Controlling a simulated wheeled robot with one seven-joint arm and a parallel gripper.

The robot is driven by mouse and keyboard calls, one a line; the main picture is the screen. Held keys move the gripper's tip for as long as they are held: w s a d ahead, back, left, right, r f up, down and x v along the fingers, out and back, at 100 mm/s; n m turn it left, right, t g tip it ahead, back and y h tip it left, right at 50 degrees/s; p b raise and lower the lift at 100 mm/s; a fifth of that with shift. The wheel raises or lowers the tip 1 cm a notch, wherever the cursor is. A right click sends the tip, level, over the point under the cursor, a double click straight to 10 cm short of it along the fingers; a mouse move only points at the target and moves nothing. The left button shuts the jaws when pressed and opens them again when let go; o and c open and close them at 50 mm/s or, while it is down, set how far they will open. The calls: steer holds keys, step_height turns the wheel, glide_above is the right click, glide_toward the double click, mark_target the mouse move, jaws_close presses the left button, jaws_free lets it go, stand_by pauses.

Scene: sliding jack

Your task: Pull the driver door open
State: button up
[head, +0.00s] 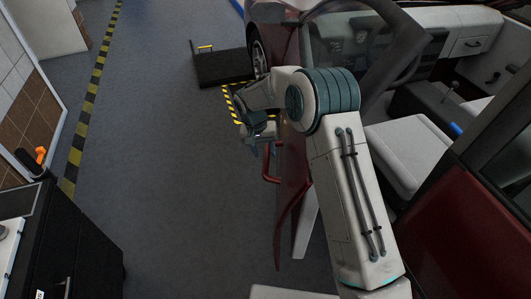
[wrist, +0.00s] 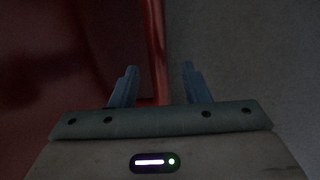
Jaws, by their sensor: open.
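The red driver door (head: 289,190) stands swung out from the car, its pale inner side (head: 307,222) showing in the head view. A red bar handle (head: 271,179) sticks out from its outer face. My gripper (head: 264,149) is at the far end of this handle, partly hidden by my wrist. In the wrist view my gripper (wrist: 158,82) is open, with two blue-grey fingers apart. A red strip (wrist: 157,60) runs between them, nearer the left finger; whether it is handle or door edge is unclear. The dark red door panel (wrist: 70,60) fills the left.
The car seat (head: 405,150) and dashboard show through the doorway on the right. A black ramp or platform (head: 222,68) lies beside the front wheel (head: 258,58). A dark cabinet (head: 85,250) stands at lower left. The grey floor (head: 180,170) between is clear.

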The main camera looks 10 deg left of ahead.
step_height(320, 180, up, 12)
steer(key=a+b, duration=0.1)
steer(key=a, duration=0.1)
steer(key=shift+a, duration=0.15)
